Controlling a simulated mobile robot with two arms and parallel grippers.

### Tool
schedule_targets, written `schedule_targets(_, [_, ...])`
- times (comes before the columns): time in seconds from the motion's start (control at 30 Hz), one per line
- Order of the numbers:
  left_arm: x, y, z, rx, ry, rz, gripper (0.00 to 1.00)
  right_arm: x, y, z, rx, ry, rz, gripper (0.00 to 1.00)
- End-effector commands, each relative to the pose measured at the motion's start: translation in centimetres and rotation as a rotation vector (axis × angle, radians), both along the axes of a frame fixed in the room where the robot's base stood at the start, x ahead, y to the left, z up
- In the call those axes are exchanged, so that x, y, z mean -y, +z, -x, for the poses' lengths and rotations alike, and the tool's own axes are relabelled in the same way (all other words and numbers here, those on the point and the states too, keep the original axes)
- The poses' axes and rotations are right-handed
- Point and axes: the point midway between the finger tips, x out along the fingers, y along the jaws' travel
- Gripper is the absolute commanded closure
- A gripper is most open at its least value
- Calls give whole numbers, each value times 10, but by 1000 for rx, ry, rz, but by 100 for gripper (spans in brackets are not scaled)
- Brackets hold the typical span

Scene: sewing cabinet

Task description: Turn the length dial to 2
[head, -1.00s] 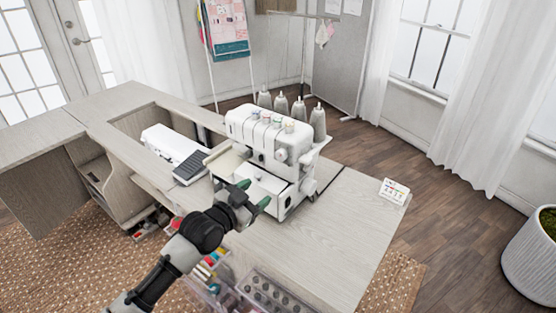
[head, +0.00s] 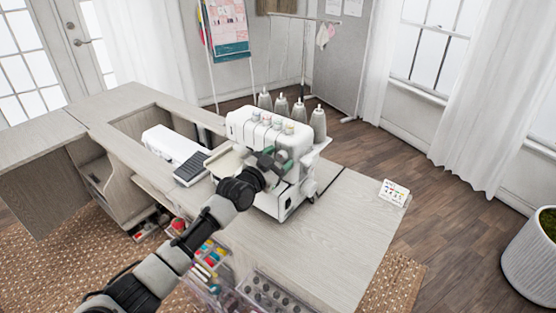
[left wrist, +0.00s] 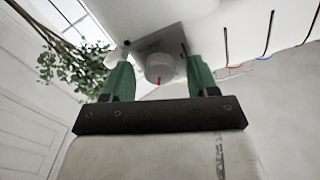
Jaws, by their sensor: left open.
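The white sewing machine (head: 262,128), with several colored knobs on its upper face, stands on the cabinet top. My left gripper (head: 272,162) is at the machine's front. Its two green fingers are open, one on each side of the dial in the left wrist view (left wrist: 160,80), with gaps visible. In the head view the gripper covers much of the dial area. My right gripper is not in view.
Several grey thread cones (head: 318,124) stand behind the machine. A dark pedal (head: 191,168) and a white machine (head: 170,145) are at left.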

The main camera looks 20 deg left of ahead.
Motion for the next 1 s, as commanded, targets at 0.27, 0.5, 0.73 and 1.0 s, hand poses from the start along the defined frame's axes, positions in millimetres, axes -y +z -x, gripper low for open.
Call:
schedule_targets(0.27, [1,0,-2,-1,0,0,41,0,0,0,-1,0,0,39])
schedule_targets(0.5, [1,0,-2,-1,0,0,73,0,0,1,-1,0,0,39])
schedule_targets(0.73, [1,0,-2,-2,0,2,90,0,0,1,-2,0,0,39])
schedule_targets(1.0, [1,-1,-1,-26,0,68,90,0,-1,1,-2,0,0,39])
